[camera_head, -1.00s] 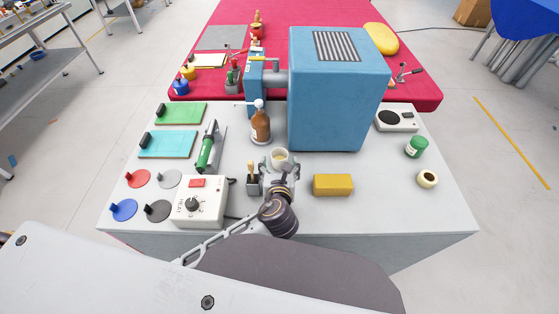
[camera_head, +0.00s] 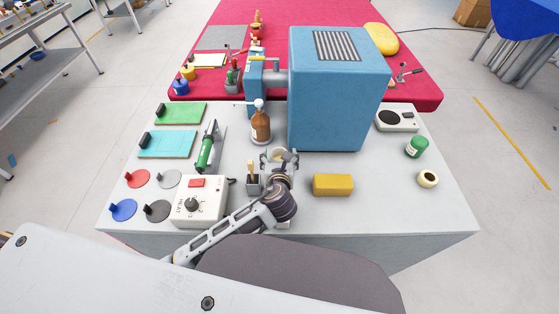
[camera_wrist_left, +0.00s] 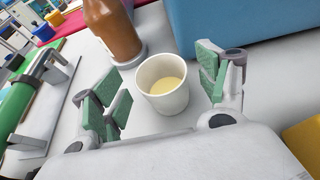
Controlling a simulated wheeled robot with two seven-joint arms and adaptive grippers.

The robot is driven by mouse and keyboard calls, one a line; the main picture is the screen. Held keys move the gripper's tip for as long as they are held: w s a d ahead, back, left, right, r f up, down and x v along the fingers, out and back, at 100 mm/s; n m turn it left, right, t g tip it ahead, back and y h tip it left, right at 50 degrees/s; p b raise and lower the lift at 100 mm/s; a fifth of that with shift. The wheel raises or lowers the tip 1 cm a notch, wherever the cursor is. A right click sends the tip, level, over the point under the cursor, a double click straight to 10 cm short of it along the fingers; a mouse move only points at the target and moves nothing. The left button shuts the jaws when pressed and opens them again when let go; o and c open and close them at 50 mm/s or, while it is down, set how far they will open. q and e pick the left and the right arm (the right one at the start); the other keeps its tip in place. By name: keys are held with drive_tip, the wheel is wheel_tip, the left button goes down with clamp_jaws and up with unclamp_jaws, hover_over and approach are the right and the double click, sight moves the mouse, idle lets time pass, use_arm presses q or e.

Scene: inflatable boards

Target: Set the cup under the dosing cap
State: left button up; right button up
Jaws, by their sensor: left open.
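A small white cup (camera_head: 277,154) with a pale yellow content stands upright on the grey table. It shows clearly in the left wrist view (camera_wrist_left: 163,88). My left gripper (camera_head: 279,157) is open, with its green-padded fingers (camera_wrist_left: 160,92) on either side of the cup. A gap shows between the cup and the fingers there. In the head view the gripper partly hides the cup. The brown bottle (camera_head: 261,127) with the white dosing cap (camera_head: 259,104) stands just behind the cup, slightly left. The cap's thin spout points left. In the wrist view only the bottle's lower part shows (camera_wrist_left: 112,32).
A large blue machine (camera_head: 335,105) stands behind on the right. A yellow block (camera_head: 333,185) lies right of the gripper. A small holder (camera_head: 254,185), a heater box (camera_head: 198,203) and a green-handled tool (camera_head: 206,150) are to the left.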

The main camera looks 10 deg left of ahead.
sight(279, 149)
use_arm(q)
drive_tip(key=c, duration=1.2)
drive_tip(key=shift+r, duration=1.4)
drive_tip(key=shift+r+p, duration=0.75)
drive_tip(key=shift+r, duration=2.9)
use_arm(e)
drive_tip(key=shift+s+a+r, duration=0.4)
drive_tip(key=shift+a+r, duration=0.05)
drive_tip(key=shift+r, duration=0.25)
